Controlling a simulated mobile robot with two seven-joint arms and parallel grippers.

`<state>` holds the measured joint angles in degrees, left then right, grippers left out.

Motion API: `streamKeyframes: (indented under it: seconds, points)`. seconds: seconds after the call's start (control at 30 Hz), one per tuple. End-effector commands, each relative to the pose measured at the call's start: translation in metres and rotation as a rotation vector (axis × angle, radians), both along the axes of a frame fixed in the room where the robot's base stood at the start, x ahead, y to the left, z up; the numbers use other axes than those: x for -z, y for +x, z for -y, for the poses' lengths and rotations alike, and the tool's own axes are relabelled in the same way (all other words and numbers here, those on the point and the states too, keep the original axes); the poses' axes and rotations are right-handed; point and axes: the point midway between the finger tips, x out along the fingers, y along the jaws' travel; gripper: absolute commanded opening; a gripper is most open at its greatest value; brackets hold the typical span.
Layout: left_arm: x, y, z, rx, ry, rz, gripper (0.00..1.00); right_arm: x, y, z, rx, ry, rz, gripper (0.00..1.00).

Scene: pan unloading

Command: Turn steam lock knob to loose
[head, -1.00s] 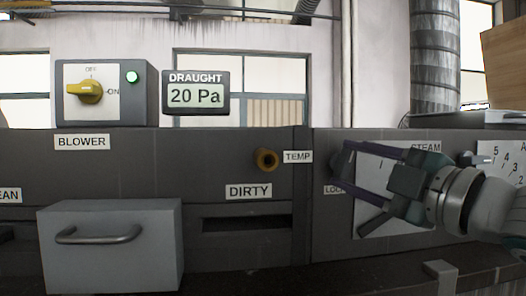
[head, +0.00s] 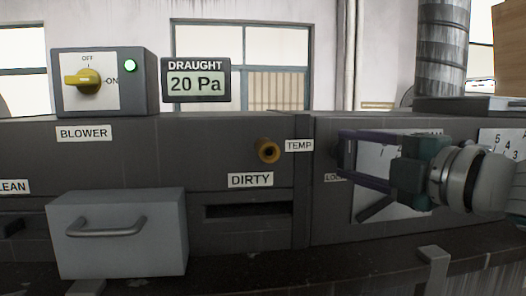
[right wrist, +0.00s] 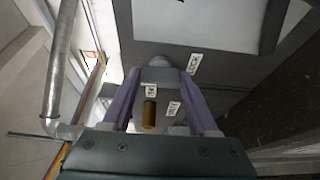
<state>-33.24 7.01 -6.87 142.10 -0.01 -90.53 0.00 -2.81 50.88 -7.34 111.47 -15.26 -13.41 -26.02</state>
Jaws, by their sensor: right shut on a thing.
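The steam lock knob (right wrist: 160,74) shows in the right wrist view as a grey piece between my right fingertips. My right gripper (head: 345,161) is shut on it, with its purple fingers above and below in the head view. In that view the fingers mostly hide the knob, so its setting cannot be read. The LOCK label (right wrist: 194,64) sits beside the knob in the right wrist view. It is partly covered in the head view. My left gripper is not in view.
The white steam plate (head: 368,190) is partly behind my right gripper. A brass port (head: 268,150) is left of the TEMP label (head: 299,146). A grey drawer (head: 120,255) juts out at lower left. The blower box (head: 138,75) and draught display (head: 196,82) stand on top.

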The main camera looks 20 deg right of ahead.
Motion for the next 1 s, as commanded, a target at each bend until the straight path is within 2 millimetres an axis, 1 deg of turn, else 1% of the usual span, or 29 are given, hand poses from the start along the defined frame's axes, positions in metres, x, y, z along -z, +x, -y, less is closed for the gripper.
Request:
streamKeyframes:
  seconds: [0.13,0.17,0.4,0.43,0.67,0.77,0.87,1.0]
  points:
    - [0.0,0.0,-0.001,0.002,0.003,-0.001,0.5,0.0,0.0,0.0,0.0,-0.005,0.001,0.04]
    - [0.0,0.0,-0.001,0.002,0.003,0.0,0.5,0.0,0.0,0.0,0.0,-0.005,0.001,0.61]
    - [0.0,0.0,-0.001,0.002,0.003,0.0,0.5,0.0,0.0,0.0,0.0,-0.003,0.0,0.88]
    - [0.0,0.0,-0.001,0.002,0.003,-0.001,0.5,0.0,0.0,0.0,0.0,-0.003,0.0,0.9]
    - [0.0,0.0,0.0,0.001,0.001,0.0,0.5,0.0,0.0,0.0,0.0,-0.002,0.0,0.9]
    - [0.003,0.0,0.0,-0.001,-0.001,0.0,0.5,0.002,-0.003,0.001,0.0,-0.002,-0.001,0.9]
    - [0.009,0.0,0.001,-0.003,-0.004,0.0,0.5,0.004,-0.011,0.002,0.001,-0.002,-0.003,0.9]
    - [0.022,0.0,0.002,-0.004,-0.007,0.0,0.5,0.006,-0.029,0.003,-0.004,-0.006,-0.003,0.9]
